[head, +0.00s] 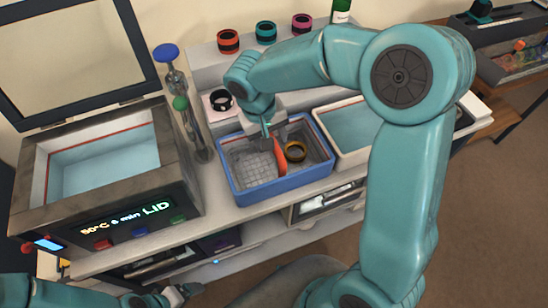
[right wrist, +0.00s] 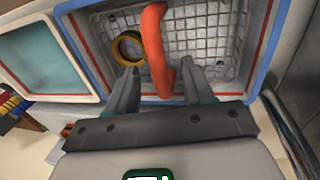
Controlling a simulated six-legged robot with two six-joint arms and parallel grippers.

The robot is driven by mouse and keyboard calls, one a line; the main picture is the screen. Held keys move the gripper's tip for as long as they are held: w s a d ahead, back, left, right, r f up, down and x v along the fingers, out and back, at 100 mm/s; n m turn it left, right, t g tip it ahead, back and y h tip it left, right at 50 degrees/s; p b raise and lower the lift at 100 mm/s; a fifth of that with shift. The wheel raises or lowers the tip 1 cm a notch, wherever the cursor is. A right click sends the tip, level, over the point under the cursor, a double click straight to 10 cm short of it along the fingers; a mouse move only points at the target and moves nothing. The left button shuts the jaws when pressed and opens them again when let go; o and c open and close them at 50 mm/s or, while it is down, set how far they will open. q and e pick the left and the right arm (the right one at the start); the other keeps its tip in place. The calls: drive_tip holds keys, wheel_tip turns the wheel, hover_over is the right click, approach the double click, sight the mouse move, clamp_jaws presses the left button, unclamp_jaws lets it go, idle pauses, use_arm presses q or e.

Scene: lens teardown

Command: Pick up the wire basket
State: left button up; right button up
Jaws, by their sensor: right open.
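The wire basket (head: 247,167) is a grey mesh inside a blue-rimmed tub (head: 285,187). It also shows in the right wrist view (right wrist: 208,50). Its orange-red handle (head: 280,158) stands up over the mesh; in the right wrist view the handle (right wrist: 154,40) runs down between my fingers. My right gripper (right wrist: 160,88) is open, one finger on each side of the handle; I cannot tell whether either touches it. A brass ring (right wrist: 128,48) lies in the basket beside the handle. My left gripper (head: 178,294) is low at the bottom left, away from the basket; its jaws are too small to read.
A heated bath (head: 104,160) with its lid (head: 75,45) raised stands at the left. Tall glassware (head: 180,90) stands between it and the tub. A second water-filled tub (head: 345,128) is right of the blue tub. Coloured rings, including a red one (head: 228,41), sit on the shelf behind.

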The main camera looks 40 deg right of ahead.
sight(276, 151)
drive_tip(key=shift+s+f, duration=0.15)
drive_tip(key=shift+f, duration=0.1)
drive_tip(key=f, duration=0.3)
drive_tip(key=d+f, duration=0.1)
drive_tip(key=f, duration=0.1)
drive_tip(key=shift+s+d, duration=0.1)
drive_tip(key=shift+s, duration=0.2)
drive_tip(key=shift+w, duration=0.15)
clamp_jaws()
